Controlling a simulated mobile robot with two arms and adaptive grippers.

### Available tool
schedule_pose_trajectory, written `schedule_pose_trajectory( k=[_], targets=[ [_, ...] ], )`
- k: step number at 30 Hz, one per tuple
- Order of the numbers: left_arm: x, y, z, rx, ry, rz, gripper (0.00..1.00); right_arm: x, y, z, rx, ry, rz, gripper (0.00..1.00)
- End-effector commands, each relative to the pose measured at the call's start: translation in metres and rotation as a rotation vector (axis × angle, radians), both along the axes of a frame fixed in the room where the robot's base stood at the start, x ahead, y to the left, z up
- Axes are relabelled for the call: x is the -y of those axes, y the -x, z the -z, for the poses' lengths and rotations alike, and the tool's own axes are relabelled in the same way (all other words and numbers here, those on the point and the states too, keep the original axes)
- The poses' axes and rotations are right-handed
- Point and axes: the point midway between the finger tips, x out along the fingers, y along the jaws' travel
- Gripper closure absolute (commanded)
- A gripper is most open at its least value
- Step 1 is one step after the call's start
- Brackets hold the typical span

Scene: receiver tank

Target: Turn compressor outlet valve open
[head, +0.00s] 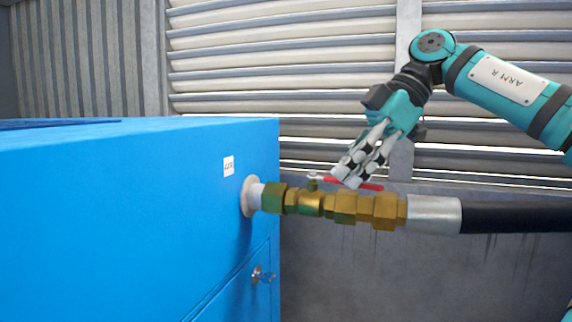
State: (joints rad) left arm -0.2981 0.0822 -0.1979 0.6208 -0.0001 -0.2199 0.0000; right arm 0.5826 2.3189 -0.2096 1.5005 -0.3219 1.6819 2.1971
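The compressor outlet valve (311,203) is a brass body on the pipe coming out of the blue compressor's side. Its red lever handle (369,186) points right, lying along the pipe above the brass fittings. My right gripper (352,177) comes down from the upper right, with its pale fingers at the lever and partly covering it. I cannot tell whether the fingers touch the lever or how far apart they are. My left gripper is not in view.
The blue compressor cabinet (130,215) fills the left, with a latch with a key (262,275) low on its side. A black hose (515,217) with a silver sleeve (434,214) runs right from the brass fittings. A louvred wall (290,60) stands behind.

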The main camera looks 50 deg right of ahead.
Motion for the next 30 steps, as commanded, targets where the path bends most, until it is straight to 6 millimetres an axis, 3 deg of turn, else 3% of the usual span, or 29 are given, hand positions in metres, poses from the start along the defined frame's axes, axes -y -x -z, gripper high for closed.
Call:
schedule_pose_trajectory(
  k=[12, 30],
  targets=[
    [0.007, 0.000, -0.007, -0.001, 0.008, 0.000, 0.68, 0.017, 0.000, 0.000, 0.000, 0.001, 0.002, 1.00],
    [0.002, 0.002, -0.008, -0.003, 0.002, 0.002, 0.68, 0.019, 0.000, 0.001, -0.001, 0.002, 0.001, 1.00]
  ],
)
